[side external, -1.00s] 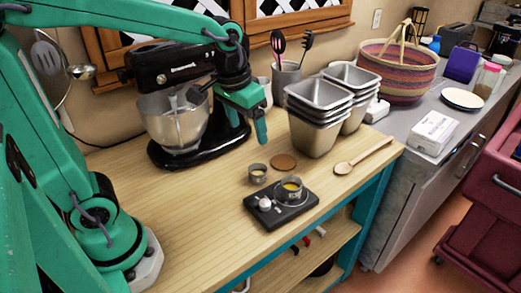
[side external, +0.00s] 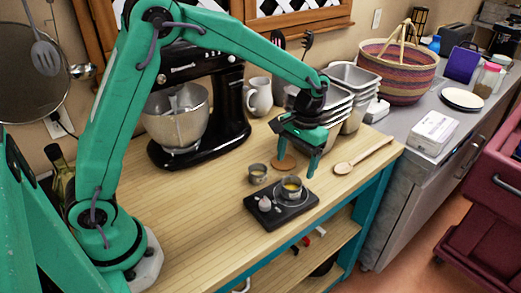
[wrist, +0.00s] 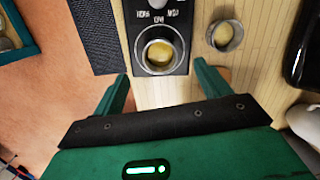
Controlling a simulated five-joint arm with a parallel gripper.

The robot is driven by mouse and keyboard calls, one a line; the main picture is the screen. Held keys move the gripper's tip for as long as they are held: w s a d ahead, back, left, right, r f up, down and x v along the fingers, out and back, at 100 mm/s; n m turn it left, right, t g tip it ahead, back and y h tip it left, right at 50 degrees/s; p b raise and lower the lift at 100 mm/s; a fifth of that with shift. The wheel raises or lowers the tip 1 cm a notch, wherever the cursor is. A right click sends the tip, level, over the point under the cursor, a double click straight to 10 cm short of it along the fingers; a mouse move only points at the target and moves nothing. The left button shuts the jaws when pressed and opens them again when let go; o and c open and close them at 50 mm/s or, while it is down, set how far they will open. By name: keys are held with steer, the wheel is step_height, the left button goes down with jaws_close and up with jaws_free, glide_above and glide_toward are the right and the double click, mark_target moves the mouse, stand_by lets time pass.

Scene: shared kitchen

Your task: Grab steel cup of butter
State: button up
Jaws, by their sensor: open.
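A small steel cup with yellow contents (side external: 291,187) stands on the black board (side external: 262,216) near the table's front edge. In the wrist view the cup (wrist: 143,52) is just beyond the fingertips, roughly midway between them. A second small steel cup (side external: 258,172) with pale contents stands on the wood behind the board; it shows in the wrist view (wrist: 239,36) at upper right. The frames do not settle which cup holds butter. My gripper (side external: 297,166) is open and empty, pointing down above and behind the board, apart from both cups. It shows in the wrist view (wrist: 163,88).
A small pale item (side external: 265,203) lies on the board. A brown disc (side external: 282,161) lies behind it. Stacked steel pans (side external: 345,108) stand close to my gripper at right. A wooden spoon (side external: 345,168) lies at right. A mixer (side external: 180,115) stands at left. The table's front left is clear.

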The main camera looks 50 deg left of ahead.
mark_target(292, 180)
steer(key=shift+s+f, duration=0.2)
steer(key=shift+f, duration=1.8)
steer(key=shift+s+f, duration=0.15)
steer(key=shift+f, duration=1.85)
steer(key=c, duration=1.2)
steer(key=shift+r, duration=0.15)
steer(key=shift+r, duration=0.5)
step_height(292, 180, up, 3)
steer(key=shift+d+r, duration=0.1)
steer(key=shift+r, duration=0.05)
steer(key=s+d+r, duration=0.6)
steer(key=s+d, duration=0.1)
steer(key=d, duration=0.1)
steer(key=shift+s+d+r, duration=0.25)
steer(key=shift+s, duration=0.1)
